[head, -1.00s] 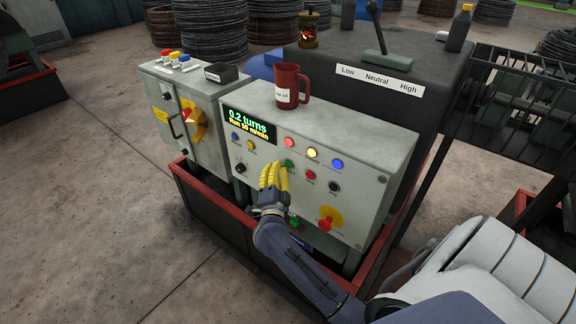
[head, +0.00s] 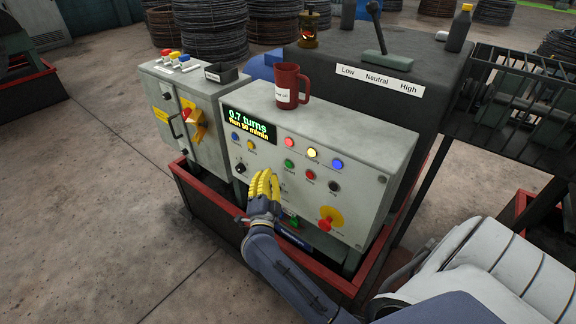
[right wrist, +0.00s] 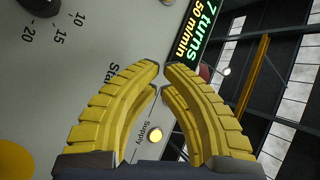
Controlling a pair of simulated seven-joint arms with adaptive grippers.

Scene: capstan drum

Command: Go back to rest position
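My right gripper (head: 264,178) has yellow segmented fingers and is in front of the grey control panel (head: 350,205), below the display. In the right wrist view its curved fingers (right wrist: 162,68) come together at the tips, with nothing held between them. A gap shows between the fingertips and the panel face in that view. The display (head: 249,123) reads 0.7 turns and 50 m/min. The green button (head: 289,163) and the red button (head: 310,175) are to the right of the fingers. My left gripper is not in view.
A dark red mug (head: 288,88) stands on the panel's top. The red-rimmed tray (head: 215,219) surrounds the machine base. A gear lever (head: 376,32) stands behind. Concrete floor at the left is clear.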

